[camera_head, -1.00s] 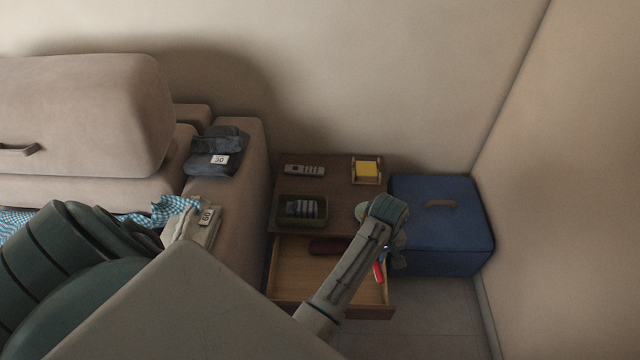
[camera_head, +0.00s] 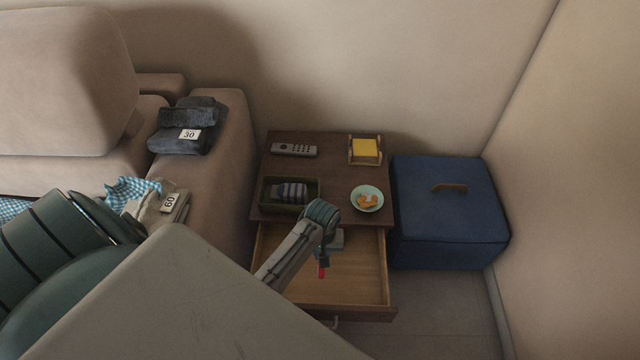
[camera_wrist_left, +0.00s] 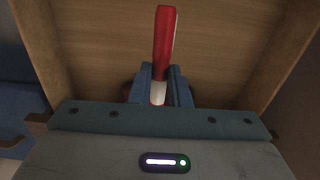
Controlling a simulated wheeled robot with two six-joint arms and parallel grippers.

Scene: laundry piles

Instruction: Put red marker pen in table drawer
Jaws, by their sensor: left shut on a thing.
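The red marker pen (camera_wrist_left: 163,45) is held between the fingers of my left gripper (camera_wrist_left: 160,88). In the head view my left gripper (camera_head: 323,258) is over the open table drawer (camera_head: 357,272), and the red marker (camera_head: 321,272) points down from it. In the left wrist view the wooden drawer floor (camera_wrist_left: 110,35) lies behind the marker, with drawer walls on both sides. I cannot tell how far the marker is above the floor. The dark red item seen earlier in the drawer is hidden by my arm in the head view. My right gripper is not in view.
On the table top (camera_head: 335,152) are a remote (camera_head: 294,150), a holder with yellow notes (camera_head: 366,150), a dark tray (camera_head: 264,196) and a plate (camera_head: 378,204) with orange food. A blue box (camera_head: 450,215) stands right of the table. A sofa is left.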

